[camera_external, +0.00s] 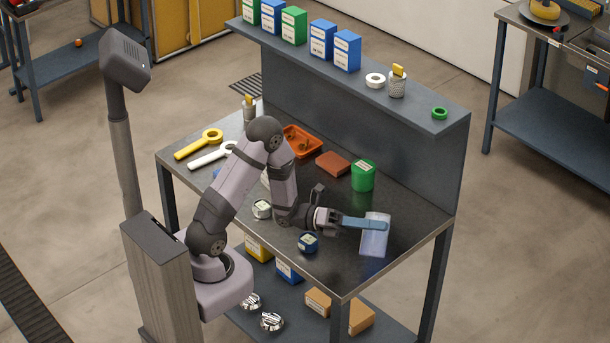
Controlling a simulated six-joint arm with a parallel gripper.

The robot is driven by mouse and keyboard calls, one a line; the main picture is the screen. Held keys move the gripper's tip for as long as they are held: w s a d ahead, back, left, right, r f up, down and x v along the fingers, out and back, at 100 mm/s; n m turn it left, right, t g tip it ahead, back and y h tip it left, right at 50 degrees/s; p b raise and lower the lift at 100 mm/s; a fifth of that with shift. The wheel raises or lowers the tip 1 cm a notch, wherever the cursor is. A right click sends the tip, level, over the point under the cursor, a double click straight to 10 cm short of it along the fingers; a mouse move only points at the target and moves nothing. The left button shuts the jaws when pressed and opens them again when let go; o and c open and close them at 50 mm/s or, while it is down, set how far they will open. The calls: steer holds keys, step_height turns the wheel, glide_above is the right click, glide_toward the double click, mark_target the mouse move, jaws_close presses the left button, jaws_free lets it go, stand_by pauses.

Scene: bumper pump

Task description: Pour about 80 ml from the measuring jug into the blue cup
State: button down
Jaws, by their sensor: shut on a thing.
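The measuring jug (374,241) is a pale, translucent vessel at the right front of the dark bench. It leans slightly, and I cannot tell whether its base touches the bench. My gripper (343,220) is at its left, shut on the jug by what looks like its blue handle. The liquid level inside is not clear. A small dark blue item (308,243) with a pale patch on top stands on the bench below and left of my gripper. It may be the blue cup, but it is too small to be sure. No liquid stream shows.
A green canister (363,176) and a reddish-brown block (333,163) stand behind my gripper. An orange tray (302,140) lies further back. A small pale item (262,209) sits near my arm. A raised shelf (420,112) with boxes borders the back. The right bench edge is close to the jug.

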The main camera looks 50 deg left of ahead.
mark_target(377, 215)
steer(key=shift+w+a+r+n+p, duration=0.15)
steer(key=shift+w+r+n+p, duration=0.15)
steer(key=shift+r+n+p, duration=0.3)
steer(key=shift+w+a+r+n+t+p, duration=0.2)
steer(key=shift+r+n+t+p, duration=0.15)
steer(key=shift+n, duration=0.25)
steer(key=shift+w+a+r+n+t+p, duration=0.1)
steer(key=shift+w+r+n+t+p, duration=0.15)
steer(key=shift+n, duration=0.35)
steer(key=shift+w+a+f+n, duration=0.2)
steer(key=shift+w+a+n, duration=0.2)
steer(key=shift+n, duration=0.5)
stand_by(1.4)
steer(key=shift+w+a+r+n+t+p, duration=0.25)
steer(key=shift+w+n+p, duration=0.15)
steer(key=shift+n+p, duration=0.1)
steer(key=shift+w+a+r+n+t+p, duration=0.15)
steer(key=shift+w+a+n+t+p, duration=0.1)
steer(key=shift+w+n+p, duration=0.2)
stand_by(0.5)
